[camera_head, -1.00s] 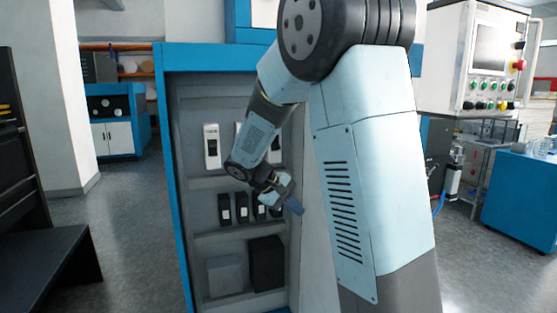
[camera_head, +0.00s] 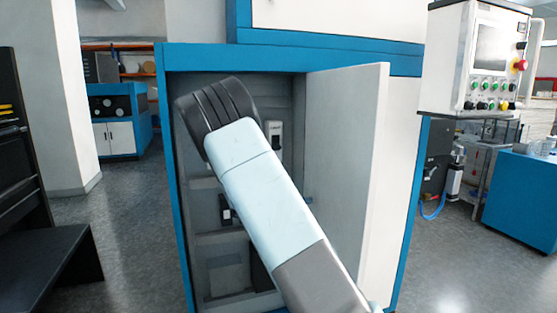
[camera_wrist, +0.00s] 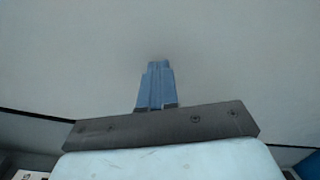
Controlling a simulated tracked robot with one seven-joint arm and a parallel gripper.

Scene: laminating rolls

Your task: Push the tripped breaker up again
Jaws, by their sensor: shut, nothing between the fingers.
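My gripper (camera_wrist: 158,66) shows in the wrist view with its blue fingers together and empty, pointing at a plain pale surface. In the head view my arm hides most of it; a small blue tip shows beside the open door. One tall pale breaker with a dark switch (camera_head: 273,143) shows in the cabinet's upper row. Part of a dark breaker (camera_head: 227,211) shows in the row below. The other breakers are behind my arm. I cannot tell from these frames which breaker is tripped.
The blue-framed cabinet (camera_head: 172,190) stands open, with its pale door (camera_head: 350,165) swung out at the right of the opening. A control box (camera_head: 475,60) stands further right. A dark bench (camera_head: 50,235) is at the left. Grey floor is clear between bench and cabinet.

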